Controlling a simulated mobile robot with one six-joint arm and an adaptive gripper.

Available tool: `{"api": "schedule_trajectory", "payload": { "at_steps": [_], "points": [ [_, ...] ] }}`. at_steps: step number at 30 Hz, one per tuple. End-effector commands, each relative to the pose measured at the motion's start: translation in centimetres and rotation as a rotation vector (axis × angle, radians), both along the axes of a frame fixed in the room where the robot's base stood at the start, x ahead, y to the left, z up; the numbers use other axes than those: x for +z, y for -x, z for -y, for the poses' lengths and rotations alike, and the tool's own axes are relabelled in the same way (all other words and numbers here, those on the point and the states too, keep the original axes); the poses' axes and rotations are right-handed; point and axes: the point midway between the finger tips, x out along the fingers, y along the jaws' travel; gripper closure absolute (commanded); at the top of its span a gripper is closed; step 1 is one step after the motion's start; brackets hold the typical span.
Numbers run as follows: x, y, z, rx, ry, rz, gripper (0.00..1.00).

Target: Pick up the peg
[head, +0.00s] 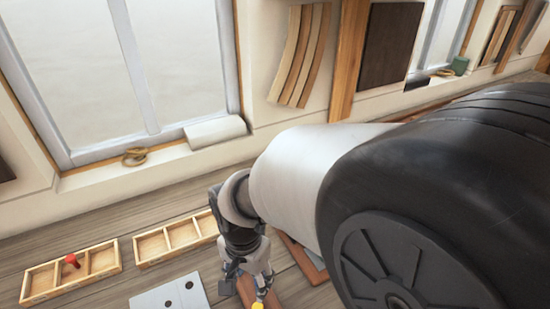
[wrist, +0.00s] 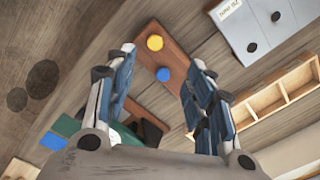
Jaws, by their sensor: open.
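A yellow round-topped peg (wrist: 155,42) and a blue one (wrist: 163,74) sit on a reddish-brown board (wrist: 178,58) in the wrist view. The yellow peg also shows at the bottom edge of the head view (head: 258,306). A red peg (head: 72,260) stands in the left wooden tray in the head view. My gripper (wrist: 163,56) is open and empty, its fingers to either side of the yellow and blue pegs in the picture. In the head view my gripper (head: 250,286) hangs over the board. I cannot tell its height above the pegs.
A grey plate with dark holes (head: 170,298) lies left of my gripper in the head view. Two divided wooden trays (head: 108,270) (head: 137,259) stand behind it. Dark and green items (wrist: 95,128) lie near the left finger in the wrist view.

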Motion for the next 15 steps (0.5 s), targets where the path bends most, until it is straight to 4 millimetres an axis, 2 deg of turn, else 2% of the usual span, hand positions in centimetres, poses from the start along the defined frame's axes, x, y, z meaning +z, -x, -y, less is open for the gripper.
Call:
{"api": "schedule_trajectory", "payload": {
  "at_steps": [1,9,15],
  "points": [
    [-1.5,0.1,0.1,0.0,0.004,-0.005,0.51],
    [-7.4,0.0,0.2,0.0,0.003,-0.003,0.51],
    [-9.7,0.0,0.2,0.0,0.001,-0.002,0.51]
  ]
}}
